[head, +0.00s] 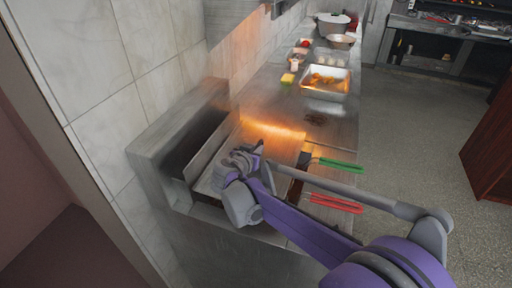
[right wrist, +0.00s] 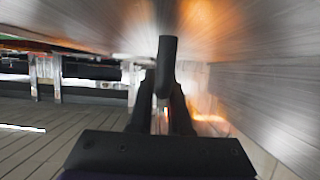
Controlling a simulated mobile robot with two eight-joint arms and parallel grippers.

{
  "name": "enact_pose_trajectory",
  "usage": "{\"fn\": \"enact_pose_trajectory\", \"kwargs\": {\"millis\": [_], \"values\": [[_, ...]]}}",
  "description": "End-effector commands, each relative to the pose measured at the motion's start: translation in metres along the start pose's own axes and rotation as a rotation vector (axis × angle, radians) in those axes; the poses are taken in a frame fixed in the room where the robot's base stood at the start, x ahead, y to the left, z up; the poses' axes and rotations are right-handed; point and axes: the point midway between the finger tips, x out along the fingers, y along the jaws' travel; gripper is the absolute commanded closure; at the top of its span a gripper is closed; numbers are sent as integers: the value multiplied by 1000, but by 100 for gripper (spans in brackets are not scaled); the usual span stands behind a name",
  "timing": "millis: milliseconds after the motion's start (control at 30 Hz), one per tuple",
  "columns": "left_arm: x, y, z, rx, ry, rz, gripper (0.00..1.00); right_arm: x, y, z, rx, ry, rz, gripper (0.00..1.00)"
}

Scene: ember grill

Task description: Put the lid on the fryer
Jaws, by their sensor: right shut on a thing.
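The steel fryer (head: 165,151) stands at the near end of the counter, against the tiled wall. A thin, slanted steel panel (head: 207,153) at its top looks like the lid, but my arm hides part of this area. My right gripper (head: 258,152) is over the fryer, its fingertips partly hidden by its wrist. In the right wrist view, the right gripper (right wrist: 170,100) is shut on a dark bar-shaped handle (right wrist: 168,62), with blurred steel surfaces close around it. I cannot tell whether the lid touches the fryer. My left gripper is out of view.
Green (head: 340,164) and red (head: 335,203) basket handles stick out over the counter's right edge beside my right arm. A glowing hot surface (head: 272,132) lies just beyond the gripper. Food trays (head: 326,82) stand farther back. The floor (head: 415,130) to the right is open.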

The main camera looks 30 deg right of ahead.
Motion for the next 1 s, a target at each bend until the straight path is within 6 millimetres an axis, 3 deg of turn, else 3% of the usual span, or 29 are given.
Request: {"fn": "enact_pose_trajectory", "kwargs": {"millis": [167, 500, 1000], "values": [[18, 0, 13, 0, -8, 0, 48, 10, 0, 23, -2, 0, 0, 100], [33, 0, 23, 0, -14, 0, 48, 22, 0, 52, -1, 1, 0, 100], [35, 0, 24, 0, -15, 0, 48, 23, 0, 56, -1, 1, 0, 100]]}}
